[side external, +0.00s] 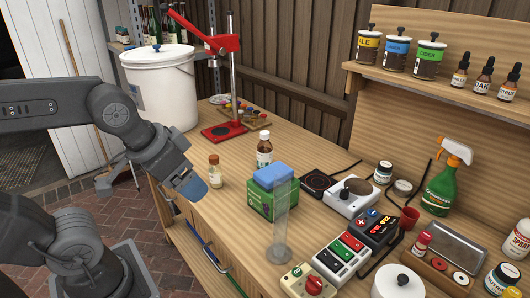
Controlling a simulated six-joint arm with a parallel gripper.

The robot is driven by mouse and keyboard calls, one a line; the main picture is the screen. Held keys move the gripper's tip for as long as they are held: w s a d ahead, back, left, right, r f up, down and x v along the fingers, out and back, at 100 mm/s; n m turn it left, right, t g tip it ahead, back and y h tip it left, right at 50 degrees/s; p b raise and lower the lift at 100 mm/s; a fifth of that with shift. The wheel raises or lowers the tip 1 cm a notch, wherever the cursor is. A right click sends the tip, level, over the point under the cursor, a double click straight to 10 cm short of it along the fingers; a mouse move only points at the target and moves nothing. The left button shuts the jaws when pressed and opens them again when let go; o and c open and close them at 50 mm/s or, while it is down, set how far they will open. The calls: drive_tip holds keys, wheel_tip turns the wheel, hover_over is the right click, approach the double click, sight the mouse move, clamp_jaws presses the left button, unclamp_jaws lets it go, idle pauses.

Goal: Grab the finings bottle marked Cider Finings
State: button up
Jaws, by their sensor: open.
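No label reading Cider Finings is legible. A brown bottle (264,151) with a white cap and pale label stands upright on the bench behind a green box. I cannot tell if either is the finings bottle. My gripper (192,186), with blue fingertips, is open at the bench's left edge, just left of and slightly in front of the small bottle in the picture. It appears empty and apart from both bottles; the gap between its fingers is hard to see.
The green box (272,205) with blue sponge-like top and a clear cylinder (281,225) stand mid-bench. A white bucket (160,85) and red capper (228,80) stand behind. Shelf jars include one marked CIDER (429,60). Scales, controls and a spray bottle (441,185) crowd the right.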

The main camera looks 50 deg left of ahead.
drive_tip(key=shift+c, duration=1.4)
drive_tip(key=shift+r, duration=0.1)
drive_tip(key=w+a+r+n+y, duration=0.1)
drive_tip(key=w+a+r+n, duration=0.25)
drive_tip(key=w, duration=0.65)
drive_tip(key=n+g+y, duration=0.3)
drive_tip(key=n, duration=0.4)
hover_over(265, 133)
drive_tip(key=s+d, duration=0.3)
wheel_tip(265, 133, down, 4)
drive_tip(key=x, duration=0.9)
drive_tip(key=d+x, duration=0.1)
drive_tip(key=x, duration=0.3)
drive_tip(key=shift+w+f, duration=0.25)
drive_tip(key=shift+f, duration=0.25)
